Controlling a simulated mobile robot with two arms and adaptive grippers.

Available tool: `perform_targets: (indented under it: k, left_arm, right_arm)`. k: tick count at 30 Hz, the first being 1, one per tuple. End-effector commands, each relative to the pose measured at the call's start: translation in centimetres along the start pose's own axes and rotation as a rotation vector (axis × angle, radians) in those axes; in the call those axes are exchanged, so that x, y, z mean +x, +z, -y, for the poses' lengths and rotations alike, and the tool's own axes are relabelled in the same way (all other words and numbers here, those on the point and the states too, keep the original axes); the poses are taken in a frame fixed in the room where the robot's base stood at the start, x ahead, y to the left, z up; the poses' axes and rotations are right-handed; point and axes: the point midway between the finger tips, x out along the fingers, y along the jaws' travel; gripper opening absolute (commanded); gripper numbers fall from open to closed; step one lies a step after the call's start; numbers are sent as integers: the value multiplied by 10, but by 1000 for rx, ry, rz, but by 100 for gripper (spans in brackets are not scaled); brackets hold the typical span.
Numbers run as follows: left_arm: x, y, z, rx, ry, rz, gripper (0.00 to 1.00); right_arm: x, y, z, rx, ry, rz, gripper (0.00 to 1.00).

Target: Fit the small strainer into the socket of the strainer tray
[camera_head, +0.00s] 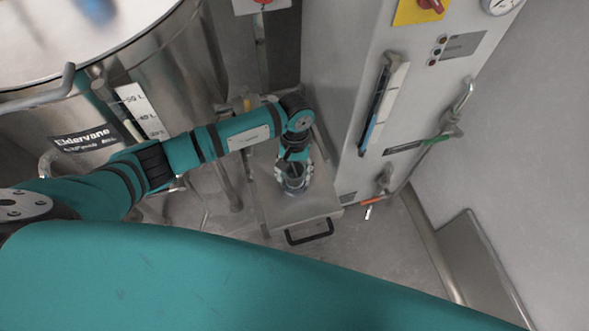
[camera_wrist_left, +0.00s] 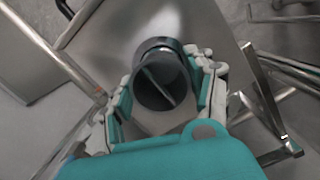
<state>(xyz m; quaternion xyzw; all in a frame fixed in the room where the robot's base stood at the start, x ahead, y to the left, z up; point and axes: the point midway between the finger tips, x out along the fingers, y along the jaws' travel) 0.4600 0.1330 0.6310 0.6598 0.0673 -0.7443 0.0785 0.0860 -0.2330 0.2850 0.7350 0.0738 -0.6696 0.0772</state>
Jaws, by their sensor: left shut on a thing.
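My left gripper (camera_head: 293,178) is shut on a small dark grey cylinder, the small strainer (camera_wrist_left: 162,80), over the strainer tray. In the left wrist view the gripper (camera_wrist_left: 165,92) has a finger on each side of the strainer, and a light bar crosses its dark open end. The strainer tray (camera_head: 272,208) is a flat steel plate with a black handle at its front edge; its bare steel also shows in the left wrist view (camera_wrist_left: 110,42). The strainer and gripper cover the socket area, so I cannot tell whether the strainer is seated. My right gripper is out of view.
A large steel tank (camera_head: 170,65) stands at the left, with pipes and legs near the tray.

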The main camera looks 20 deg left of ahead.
Motion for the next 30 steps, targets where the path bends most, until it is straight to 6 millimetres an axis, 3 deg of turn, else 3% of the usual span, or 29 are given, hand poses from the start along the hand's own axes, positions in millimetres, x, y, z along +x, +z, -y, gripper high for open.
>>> perform_targets:
  k: [18,30]
  left_arm:
    - [18,-2,0,-1,-1,1,17]
    - [27,-3,0,-1,0,1,17]
  right_arm:
    - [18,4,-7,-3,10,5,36]
    - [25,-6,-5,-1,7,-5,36]
